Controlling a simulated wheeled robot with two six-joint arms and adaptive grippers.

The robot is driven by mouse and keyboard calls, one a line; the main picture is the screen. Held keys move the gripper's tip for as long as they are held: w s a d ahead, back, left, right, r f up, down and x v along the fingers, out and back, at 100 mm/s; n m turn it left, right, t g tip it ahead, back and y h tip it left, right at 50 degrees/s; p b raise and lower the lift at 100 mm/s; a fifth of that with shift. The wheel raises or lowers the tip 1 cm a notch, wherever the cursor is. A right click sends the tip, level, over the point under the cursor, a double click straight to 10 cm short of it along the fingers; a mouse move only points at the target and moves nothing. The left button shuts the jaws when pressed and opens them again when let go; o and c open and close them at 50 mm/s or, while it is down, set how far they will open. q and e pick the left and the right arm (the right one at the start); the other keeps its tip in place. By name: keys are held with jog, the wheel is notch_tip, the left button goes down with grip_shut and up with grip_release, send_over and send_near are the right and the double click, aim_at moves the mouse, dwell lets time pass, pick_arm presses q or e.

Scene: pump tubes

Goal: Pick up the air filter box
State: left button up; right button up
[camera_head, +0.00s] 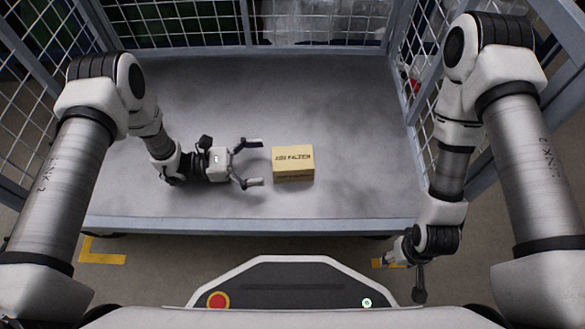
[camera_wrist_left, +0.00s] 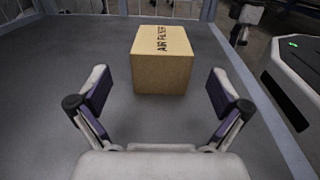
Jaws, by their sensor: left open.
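The air filter box (camera_head: 293,163) is a small tan cardboard box with dark lettering. It sits on the grey cart's flat deck (camera_head: 330,100), a little right of the deck's middle line. My left gripper (camera_head: 258,162) is open and empty just left of the box, its fingers pointing at it. In the left wrist view the box (camera_wrist_left: 162,60) stands ahead, beyond the two spread fingertips (camera_wrist_left: 160,90), with a gap between. My right gripper (camera_head: 419,285) hangs outside the cart, past its front edge at the lower right; its jaws are seen edge-on and I cannot tell their state.
Wire mesh walls (camera_head: 205,22) with grey posts close the back and sides of the cart. A raised front rim (camera_head: 250,225) runs along the near edge. The deck around the box is otherwise clear.

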aim_at(289, 160)
pick_arm(q)
jog(key=d+b, duration=0.2)
jog(key=d, duration=0.5)
jog(key=shift+w+d+f+b, duration=0.1)
jog(key=shift+w+b, duration=0.05)
jog(key=shift+b, duration=0.2)
jog(key=shift+d, duration=0.1)
jog(key=c, duration=1.2)
